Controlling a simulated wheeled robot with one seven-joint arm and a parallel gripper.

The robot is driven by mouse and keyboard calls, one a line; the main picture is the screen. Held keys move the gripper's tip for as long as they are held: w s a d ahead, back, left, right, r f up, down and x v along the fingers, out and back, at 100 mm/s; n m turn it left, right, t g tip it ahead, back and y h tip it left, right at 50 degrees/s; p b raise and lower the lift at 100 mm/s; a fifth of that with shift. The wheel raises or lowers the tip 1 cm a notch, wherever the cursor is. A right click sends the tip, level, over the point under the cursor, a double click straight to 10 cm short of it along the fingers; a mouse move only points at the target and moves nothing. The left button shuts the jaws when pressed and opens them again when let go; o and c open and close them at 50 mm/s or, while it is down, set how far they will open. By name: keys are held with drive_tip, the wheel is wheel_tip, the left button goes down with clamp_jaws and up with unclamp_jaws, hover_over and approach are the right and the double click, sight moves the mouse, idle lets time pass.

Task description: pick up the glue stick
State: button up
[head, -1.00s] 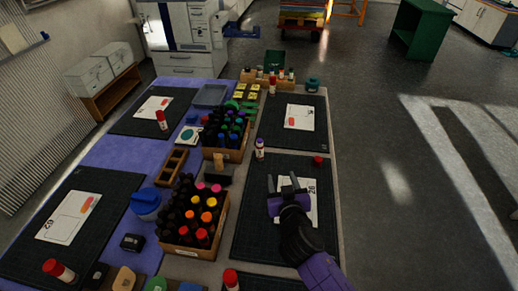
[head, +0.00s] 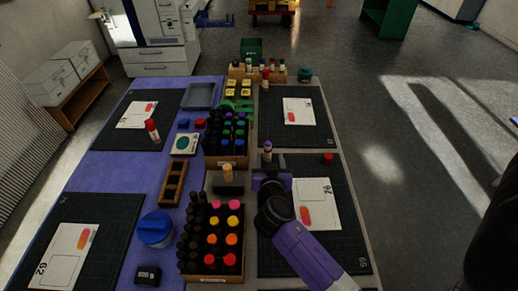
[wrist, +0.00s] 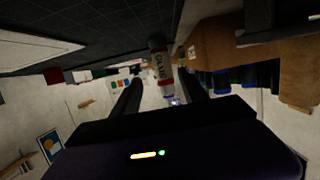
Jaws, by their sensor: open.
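In the wrist view, which looks upside down, the glue stick (wrist: 161,63) shows a grey GLUE label. My gripper (head: 269,161) is just in front of it on the near side, low over the table. In the wrist view my gripper's two fingers (wrist: 160,84) are apart and the stick appears in the gap, beyond or between the tips; I cannot tell how deep. The stick's lower part is hidden in the head view.
A wooden crate of dark bottles (head: 225,138) stands close left of the stick, with another crate (head: 212,278) nearer. A stamp with a wooden handle (head: 228,175) is left of my gripper. A red cap (head: 328,158) lies right.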

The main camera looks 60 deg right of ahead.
drive_tip(key=x, duration=0.2)
drive_tip(key=p+x, duration=0.1)
drive_tip(key=x, duration=0.1)
drive_tip(key=p+x, duration=0.1)
drive_tip(key=x, duration=0.1)
drive_tip(key=shift+w+d+r, duration=0.15)
drive_tip(key=shift+w+r, duration=0.05)
drive_tip(key=shift+w, duration=0.3)
drive_tip(key=shift+w+d+f, duration=0.25)
drive_tip(key=shift+d, duration=0.25)
clamp_jaws()
